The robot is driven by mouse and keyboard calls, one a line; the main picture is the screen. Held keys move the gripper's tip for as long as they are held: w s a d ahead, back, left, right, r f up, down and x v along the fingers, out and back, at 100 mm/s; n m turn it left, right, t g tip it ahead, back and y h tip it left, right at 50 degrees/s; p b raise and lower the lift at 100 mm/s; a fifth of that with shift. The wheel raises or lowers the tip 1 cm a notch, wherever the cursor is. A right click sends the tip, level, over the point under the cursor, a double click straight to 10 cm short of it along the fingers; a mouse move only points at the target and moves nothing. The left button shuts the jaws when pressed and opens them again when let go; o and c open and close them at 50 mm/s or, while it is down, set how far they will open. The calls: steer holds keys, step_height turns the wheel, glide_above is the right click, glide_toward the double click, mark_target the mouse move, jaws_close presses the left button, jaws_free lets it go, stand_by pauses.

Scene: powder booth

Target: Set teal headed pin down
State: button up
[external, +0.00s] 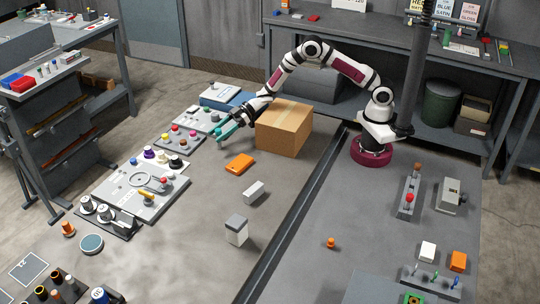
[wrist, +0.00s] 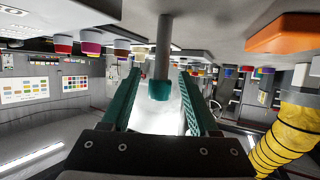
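My gripper (wrist: 160,100) has two teal fingers, which stand apart in the wrist view. The teal headed pin, a grey shaft with a teal head (wrist: 160,90), shows between them, with clear gaps on both sides of the head. The wrist view is turned over, so the shaft runs up the picture towards the work surface. Whether its far end touches anything is unclear. In the external view my gripper (external: 222,133) is low over the table beside the board of coloured pins (external: 180,137). I cannot make out the pin there.
A cardboard box (external: 284,128) stands right of my gripper, under my arm. An orange block (external: 239,164) and a light grey block (external: 253,192) lie nearer the camera. A plate with a ring and yellow handle (external: 143,190) lies front left. Table around the orange block is clear.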

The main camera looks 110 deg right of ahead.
steer(key=shift+r, duration=0.15)
steer(key=v, duration=0.5)
steer(key=shift+w, duration=0.1)
step_height(320, 180, up, 7)
steer(key=s+a+r+m+g+h, duration=0.1)
steer(key=s+r+m+g+h, duration=0.2)
steer(key=s+r+m+h, duration=0.3)
steer(key=s+a+g, duration=0.2)
steer(key=s+a, duration=0.1)
steer(key=s, duration=0.3)
steer(key=s+a+m+g, duration=0.1)
steer(key=s+a, duration=0.2)
steer(key=s, duration=0.2)
steer(key=s+a+f+m+g, duration=0.1)
steer(key=s+a+g, duration=0.1)
steer(key=s, duration=0.4)
steer(key=shift+s+a+g, duration=0.3)
steer(key=shift+s+a, duration=0.05)
steer(key=shift+a, duration=0.45)
steer(key=s+a+g+y, duration=0.2)
steer(key=s+a, duration=0.4)
steer(key=s, duration=0.2)
steer(key=s+a+f+g+y, duration=0.1)
steer(key=s+a+g+y, duration=0.1)
steer(key=s+a, duration=0.3)
steer(key=s, duration=0.3)
steer(key=shift+s+a+f+m+g, duration=0.25)
steer(key=shift+a+f+m+g, duration=0.05)
steer(key=shift+a, duration=0.1)
